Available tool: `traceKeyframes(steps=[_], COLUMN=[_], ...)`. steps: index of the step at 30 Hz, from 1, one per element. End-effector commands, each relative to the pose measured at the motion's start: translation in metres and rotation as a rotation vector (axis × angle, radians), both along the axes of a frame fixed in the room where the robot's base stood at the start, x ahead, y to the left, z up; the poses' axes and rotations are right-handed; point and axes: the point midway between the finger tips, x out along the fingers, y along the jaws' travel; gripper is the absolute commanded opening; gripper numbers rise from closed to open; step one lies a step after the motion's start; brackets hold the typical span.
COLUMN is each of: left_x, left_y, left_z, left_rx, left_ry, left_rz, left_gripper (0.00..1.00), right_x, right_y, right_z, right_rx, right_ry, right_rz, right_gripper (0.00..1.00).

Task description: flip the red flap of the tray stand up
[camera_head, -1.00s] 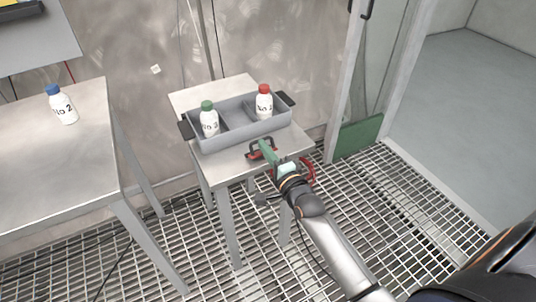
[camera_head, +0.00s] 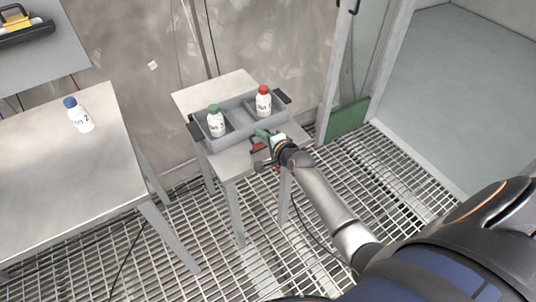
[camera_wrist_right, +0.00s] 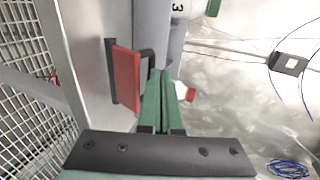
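The tray stand (camera_head: 225,163) is a small light metal table with a grey tray (camera_head: 240,121) on it. The red flap (camera_wrist_right: 126,78) with its dark bracket shows in the right wrist view, left of my fingers; I cannot tell its exact tilt. In the head view only a bit of red shows beside my gripper, which hides the rest. My right gripper (camera_head: 264,136) is at the stand's front edge, near the tray. Its green fingers (camera_wrist_right: 161,100) are together with nothing between them, beside the flap and apart from it. My left gripper is not in view.
A green-capped bottle (camera_head: 215,122) and a red-capped bottle (camera_head: 263,102) stand in the tray. A blue-capped bottle (camera_head: 80,115) stands on the larger table (camera_head: 60,170) at left. A green panel (camera_head: 346,119) stands right of the stand. The grating floor is clear.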

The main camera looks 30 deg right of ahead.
Motion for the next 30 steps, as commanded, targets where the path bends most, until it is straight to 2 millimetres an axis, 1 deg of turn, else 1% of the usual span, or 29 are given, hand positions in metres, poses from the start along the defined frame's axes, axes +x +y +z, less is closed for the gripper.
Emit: traceKeyframes(steps=[3, 12, 30], left_x=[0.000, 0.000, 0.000], left_y=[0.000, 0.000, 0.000], left_z=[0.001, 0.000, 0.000], left_rx=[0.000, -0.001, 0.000], left_ry=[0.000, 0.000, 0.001], left_rz=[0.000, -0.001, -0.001], left_gripper=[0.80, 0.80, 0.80], right_x=[0.007, 0.017, 0.021], right_y=[0.000, 0.000, 0.000], right_z=[0.001, -0.002, -0.003], right_rx=[0.001, 0.001, 0.001], right_ry=[-0.003, -0.001, -0.002], right_rz=[-0.002, 0.000, 0.000], right_gripper=[0.00, 0.00, 0.00])
